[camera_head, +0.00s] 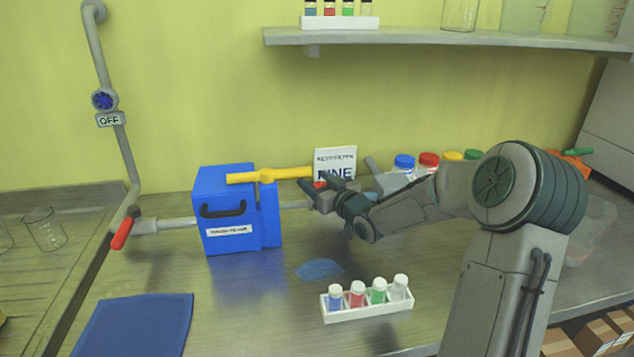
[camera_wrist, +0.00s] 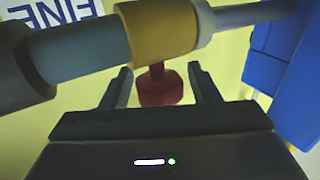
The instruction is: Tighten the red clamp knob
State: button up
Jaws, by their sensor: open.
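The red clamp knob (camera_wrist: 158,86) hangs from a yellow collar (camera_wrist: 162,30) on a horizontal pipe in the wrist view. My gripper (camera_wrist: 157,76) is open, with one finger on each side of the knob and a visible gap to each. I cannot tell how deep the knob sits between the fingers. In the head view only a small red part of the knob (camera_head: 320,184) shows beside my gripper (camera_head: 325,190); the rest is hidden by the gripper.
A blue box (camera_head: 228,215) with a yellow lever (camera_head: 270,175) stands left of my gripper. A white sign (camera_head: 335,160) is behind. A white rack (camera_head: 368,312) of capped vials stands in front. A blue cloth (camera_head: 135,325) lies front left. Capped bottles (camera_head: 428,162) stand behind my arm.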

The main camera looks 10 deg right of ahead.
jog(key=c, duration=1)
